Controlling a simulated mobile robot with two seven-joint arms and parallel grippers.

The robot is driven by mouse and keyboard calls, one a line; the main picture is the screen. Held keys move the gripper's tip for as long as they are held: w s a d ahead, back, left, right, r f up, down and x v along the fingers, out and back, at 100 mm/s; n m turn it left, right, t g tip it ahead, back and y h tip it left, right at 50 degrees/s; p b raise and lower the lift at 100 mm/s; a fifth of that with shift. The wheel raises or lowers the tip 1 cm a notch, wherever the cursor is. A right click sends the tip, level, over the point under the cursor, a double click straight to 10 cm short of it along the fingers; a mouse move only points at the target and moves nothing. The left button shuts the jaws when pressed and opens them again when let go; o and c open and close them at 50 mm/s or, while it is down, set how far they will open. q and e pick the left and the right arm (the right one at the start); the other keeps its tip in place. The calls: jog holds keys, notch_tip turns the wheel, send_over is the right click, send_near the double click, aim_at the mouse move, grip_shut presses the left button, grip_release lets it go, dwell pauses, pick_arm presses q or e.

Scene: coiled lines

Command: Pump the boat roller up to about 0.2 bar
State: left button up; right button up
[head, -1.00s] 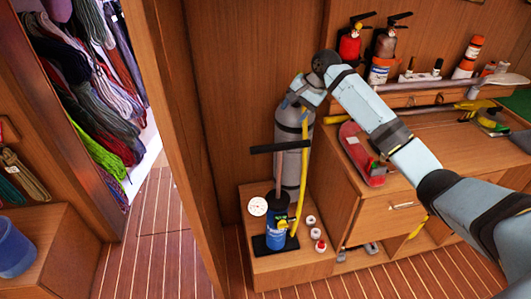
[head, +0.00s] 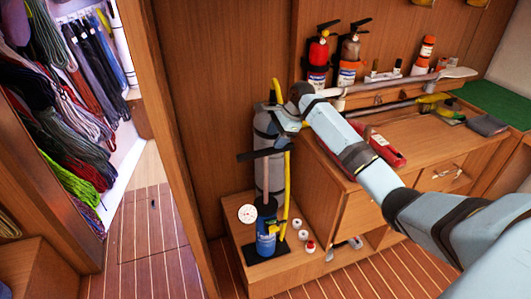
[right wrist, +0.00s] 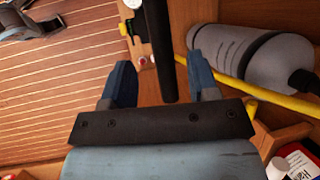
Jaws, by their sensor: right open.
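The hand pump (head: 266,228) has a blue barrel and a black foot and stands upright on a low wooden step. Its black crossbar handle (head: 250,155) is raised on the rod. A white round gauge (head: 247,214) sits beside it, and a yellow hose (head: 286,190) rises at its right. My right gripper (head: 288,132) is open just above the handle's right end. In the right wrist view the black handle bar (right wrist: 160,50) shows between the two blue fingers of my right gripper (right wrist: 163,82), apart from both. My left gripper is out of view.
A grey cylinder (head: 268,135) stands close behind the pump. Small white and red caps (head: 304,235) lie right of it. A wooden bench (head: 420,145) holds a red object (head: 385,150) and tools. The floor (head: 150,240) at left is mostly clear.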

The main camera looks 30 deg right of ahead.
aim_at(269, 149)
jog(key=x, duration=0.8)
jog(key=shift+r, duration=0.1)
jog(key=shift+c, duration=0.5)
grip_shut()
